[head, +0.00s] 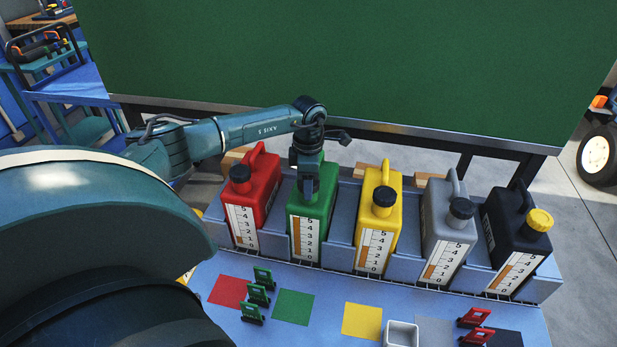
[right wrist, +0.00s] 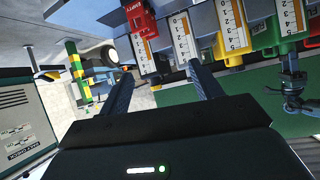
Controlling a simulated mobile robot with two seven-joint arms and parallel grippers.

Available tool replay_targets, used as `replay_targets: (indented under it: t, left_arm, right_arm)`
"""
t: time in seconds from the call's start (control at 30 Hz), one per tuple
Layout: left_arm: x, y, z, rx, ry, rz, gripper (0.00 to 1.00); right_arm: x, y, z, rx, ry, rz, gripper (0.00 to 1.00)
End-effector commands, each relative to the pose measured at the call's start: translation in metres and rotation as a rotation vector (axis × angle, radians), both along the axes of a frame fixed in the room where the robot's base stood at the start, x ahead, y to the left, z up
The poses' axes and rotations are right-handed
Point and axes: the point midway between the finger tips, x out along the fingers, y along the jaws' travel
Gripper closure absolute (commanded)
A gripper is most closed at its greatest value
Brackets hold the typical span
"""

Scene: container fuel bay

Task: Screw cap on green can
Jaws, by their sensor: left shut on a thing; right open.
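The green can (head: 322,212) stands upright in the rack, second from the left, with a scale label on its front. My left gripper (head: 305,192) points down at the top front of the green can, where the other cans have their caps. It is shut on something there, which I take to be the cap. The gripper hides the cap and the spout, so I cannot tell how the cap sits. My right gripper (right wrist: 160,75) is open and empty in the right wrist view, its two dark fingers apart. It is not visible in the head view.
Left of the green can stands a red can (head: 262,190). To its right are a yellow can (head: 378,235), a grey can (head: 445,235) and a black can (head: 505,230). Green tags (head: 258,295), red tags (head: 476,318) and a small white box (head: 401,333) are in front.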

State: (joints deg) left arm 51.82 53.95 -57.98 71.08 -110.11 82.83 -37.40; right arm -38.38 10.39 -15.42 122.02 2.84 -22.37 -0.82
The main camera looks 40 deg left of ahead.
Motion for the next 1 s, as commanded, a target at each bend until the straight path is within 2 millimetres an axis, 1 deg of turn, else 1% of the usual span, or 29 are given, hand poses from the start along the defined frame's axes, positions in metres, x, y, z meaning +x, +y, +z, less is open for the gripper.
replay_targets:
  t: [0.03, 0.3, 0.5, 0.8, 1.0]
  left_arm:
    - [0.000, 0.000, -0.003, 0.001, -0.002, -0.080, 0.78]
    - [0.000, 0.000, -0.003, 0.002, -0.001, -0.521, 0.78]
    - [0.000, 0.000, -0.003, 0.001, -0.001, -0.845, 0.78]
    - [0.000, 0.000, -0.003, 0.001, -0.001, -1.328, 0.78]
    - [0.000, 0.000, -0.003, 0.001, -0.001, -1.648, 0.78]
  right_arm:
    - [0.000, 0.001, -0.005, 0.008, -0.004, 0.001, 0.35]
    - [0.000, 0.001, -0.018, 0.041, 0.000, -0.008, 0.35]
    - [0.003, -0.001, -0.021, 0.062, -0.008, -0.022, 0.35]
    - [0.003, 0.002, -0.031, 0.100, -0.005, -0.037, 0.35]
    - [0.004, 0.004, -0.033, 0.119, -0.011, -0.038, 0.35]
